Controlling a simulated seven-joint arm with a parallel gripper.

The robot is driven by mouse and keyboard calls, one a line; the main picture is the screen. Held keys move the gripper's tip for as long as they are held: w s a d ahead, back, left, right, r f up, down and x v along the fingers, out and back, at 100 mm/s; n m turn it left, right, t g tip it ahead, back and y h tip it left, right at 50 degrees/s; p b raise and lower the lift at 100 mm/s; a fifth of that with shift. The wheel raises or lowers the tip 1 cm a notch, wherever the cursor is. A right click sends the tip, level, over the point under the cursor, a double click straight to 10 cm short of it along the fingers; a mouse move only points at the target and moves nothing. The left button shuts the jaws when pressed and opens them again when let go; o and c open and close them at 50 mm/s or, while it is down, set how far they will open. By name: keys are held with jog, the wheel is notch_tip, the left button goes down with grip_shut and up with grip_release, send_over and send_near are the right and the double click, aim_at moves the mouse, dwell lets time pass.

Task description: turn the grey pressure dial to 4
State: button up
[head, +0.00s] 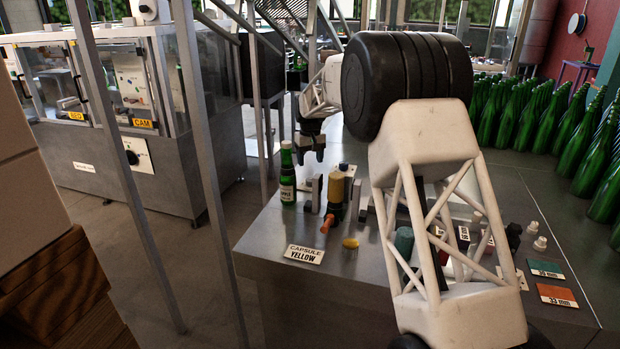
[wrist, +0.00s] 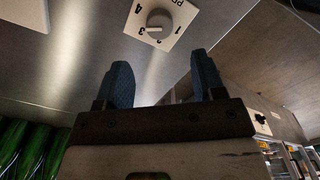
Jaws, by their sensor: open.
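The grey pressure dial (wrist: 158,24) is a round knob on a white plate (wrist: 172,14) with black numbers, on a metal surface at the top of the wrist view. The 4 and 3 are at its left and a 1 at its right. Its pointer is too small to read. My gripper (wrist: 163,77) is open and empty, its two blue fingers apart and the dial beyond their tips, not touching. In the head view my gripper (head: 311,148) hangs above the bench's back edge, near a green bottle. I cannot make out the grey dial there.
Many green bottles (head: 545,120) crowd the right. A machine with a dark knob (head: 132,157) stands at left. Metal posts (head: 205,150) stand between.

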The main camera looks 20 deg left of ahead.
aim_at(310, 178)
jog(key=shift+n, duration=0.7)
jog(key=shift+f, duration=0.15)
jog(key=shift+f, duration=3.75)
jog(key=shift+c, duration=0.2)
jog(key=c, duration=0.9)
